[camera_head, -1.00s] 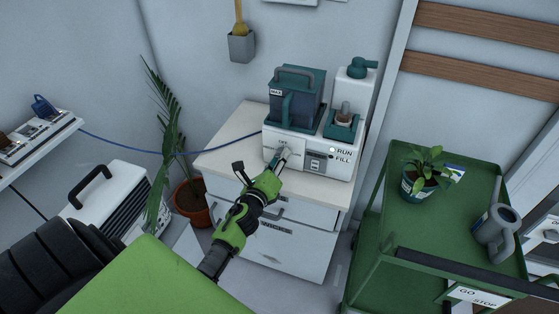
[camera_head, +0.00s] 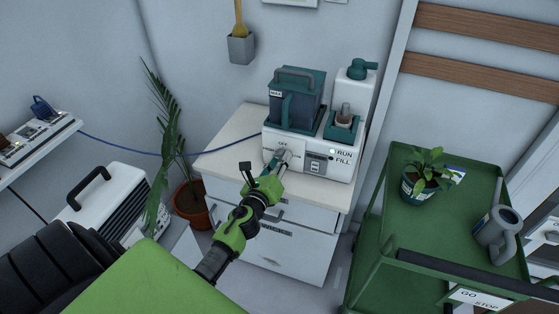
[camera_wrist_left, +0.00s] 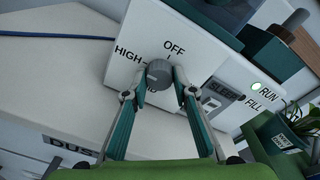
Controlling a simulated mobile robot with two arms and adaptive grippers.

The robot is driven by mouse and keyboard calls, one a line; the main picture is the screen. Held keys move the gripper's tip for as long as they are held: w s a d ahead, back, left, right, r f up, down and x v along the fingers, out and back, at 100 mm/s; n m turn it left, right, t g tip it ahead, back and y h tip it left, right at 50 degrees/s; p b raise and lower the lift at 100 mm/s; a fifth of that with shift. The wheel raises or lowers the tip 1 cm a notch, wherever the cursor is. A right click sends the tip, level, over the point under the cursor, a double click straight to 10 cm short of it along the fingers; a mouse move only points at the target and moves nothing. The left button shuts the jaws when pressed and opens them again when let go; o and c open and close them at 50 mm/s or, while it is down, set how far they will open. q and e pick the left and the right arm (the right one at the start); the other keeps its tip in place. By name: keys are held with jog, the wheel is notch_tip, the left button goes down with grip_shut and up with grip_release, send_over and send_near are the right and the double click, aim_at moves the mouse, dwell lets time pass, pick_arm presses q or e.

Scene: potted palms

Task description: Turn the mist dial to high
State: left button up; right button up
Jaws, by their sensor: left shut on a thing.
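The mist dial is a small grey round knob on the white front of the misting machine (camera_head: 305,168). It shows clearly in the left wrist view (camera_wrist_left: 159,74), with "OFF" printed above it and "HIGH" to its left. Its pointer setting is too unclear to tell. My left gripper (camera_head: 279,161) reaches the dial from the front left. In the left wrist view its two teal fingers (camera_wrist_left: 163,82) are shut on the dial, one on each side. The fingers partly cover the dial's lower side and the panel print there. My right gripper is not in view.
The machine stands on a white drawer cabinet (camera_head: 225,150), with bare top to the left. RUN, FILL and SLEEP markings sit right of the dial. A green cart (camera_head: 400,225) with a potted plant (camera_head: 425,170) and grey watering can (camera_head: 497,232) stands right. A palm (camera_head: 165,130) stands left.

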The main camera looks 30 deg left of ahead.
pick_arm(q)
jog(key=o, duration=1.1)
jog(key=shift+f, duration=0.1)
jog(key=v, duration=1.2)
jog(key=shift+a, duration=0.1)
jog(key=s+d+f+n+g+h, duration=0.1)
jog(key=s+d+f+n+g, duration=0.2)
jog(key=f, duration=0.7)
jog(key=s+d+f+n+g+h, duration=0.15)
jog(key=s+f+n, duration=0.25)
jog(key=f, duration=0.6)
jog(key=s+d+f+n+g, duration=0.2)
jog(key=s+f+n+g, duration=0.15)
jog(key=f, duration=0.65)
jog(key=s+d+f+n+g, duration=0.1)
jog(key=s+f+n, duration=0.3)
jog(key=s, duration=0.6)
jog(key=s+d+f+n+g+h, duration=0.1)
jog(key=s+f+n+g, duration=0.3)
jog(key=s+f, duration=0.5)
jog(key=s+d+f+n+g, duration=0.2)
jog(key=s+f+n, duration=0.3)
jog(key=s, duration=0.6)
jog(key=shift+s+d+f+n+h, duration=0.15)
jog(key=shift+f+n+h, duration=0.05)
jog(key=shift+f, duration=0.25)
jog(key=shift+s+d+f+n+h, duration=0.15)
jog(key=shift+f, duration=0.25)
